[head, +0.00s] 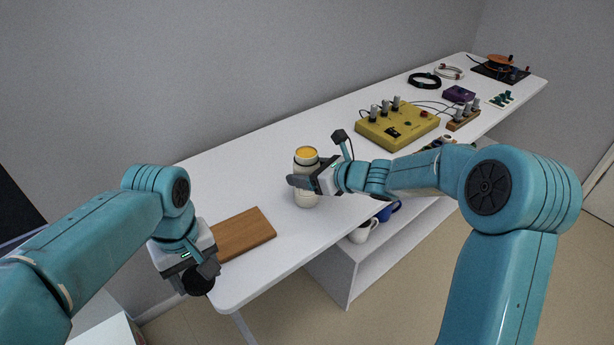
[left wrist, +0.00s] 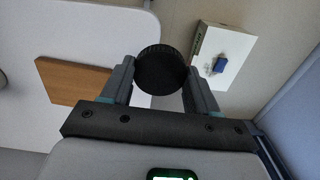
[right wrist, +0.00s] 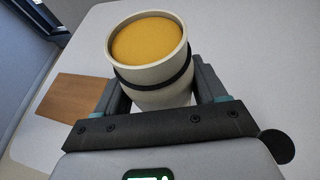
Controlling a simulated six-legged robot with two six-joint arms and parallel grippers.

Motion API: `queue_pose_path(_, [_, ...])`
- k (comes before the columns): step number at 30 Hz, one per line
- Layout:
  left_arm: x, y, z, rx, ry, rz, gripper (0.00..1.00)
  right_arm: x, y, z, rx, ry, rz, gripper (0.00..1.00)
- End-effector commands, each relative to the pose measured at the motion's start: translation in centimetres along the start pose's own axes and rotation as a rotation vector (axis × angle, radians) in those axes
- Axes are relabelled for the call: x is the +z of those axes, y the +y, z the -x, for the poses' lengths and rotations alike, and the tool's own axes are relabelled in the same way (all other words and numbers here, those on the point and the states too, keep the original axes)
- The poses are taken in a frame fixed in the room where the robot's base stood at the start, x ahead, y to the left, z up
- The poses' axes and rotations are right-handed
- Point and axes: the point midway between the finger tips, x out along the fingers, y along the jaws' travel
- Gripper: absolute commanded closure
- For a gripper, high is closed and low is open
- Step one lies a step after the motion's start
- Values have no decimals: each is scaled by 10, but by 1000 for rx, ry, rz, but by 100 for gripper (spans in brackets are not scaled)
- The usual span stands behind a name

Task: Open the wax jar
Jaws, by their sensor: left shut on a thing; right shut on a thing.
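The wax jar (head: 307,158) is a cream jar with a dark band, standing upright on the white table. Its top is open and yellow wax (right wrist: 147,39) shows inside in the right wrist view. My right gripper (head: 306,184) is shut around the jar's body; the jar also shows in the right wrist view (right wrist: 165,96). My left gripper (head: 198,281) is shut on a round black lid (left wrist: 161,69) with a ridged rim. It holds the lid at the table's near left end, left of and apart from the jar.
A wooden board (head: 243,234) lies on the white table (head: 232,170) beside my left gripper. A yellow box with knobs (head: 397,127), cables and small devices stand farther back. Mugs (head: 364,231) sit on a shelf below. A white box (left wrist: 228,57) lies lower down. Table left of the jar is clear.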

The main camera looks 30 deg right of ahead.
Motion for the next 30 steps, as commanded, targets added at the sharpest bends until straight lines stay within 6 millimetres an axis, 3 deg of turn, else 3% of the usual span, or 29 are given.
queue_pose_path(11, [0, 0, -4, 0, 0, 0, 77, -1, 0, -1, 0, -6, 2, 100])
queue_pose_path(12, [0, 0, -2, 0, 0, 0, 77, -2, 0, -1, 0, -1, 1, 19])
queue_pose_path(14, [0, 0, -2, 0, 0, 0, 77, -2, 0, -1, 0, -1, 0, 4])
queue_pose_path(24, [0, 0, 3, 0, 0, 0, 77, 2, 0, 1, 0, -1, 0, 4])
queue_pose_path(30, [0, 0, 6, 0, 0, 0, 77, 2, -1, 37, -5, -1, 0, 4])
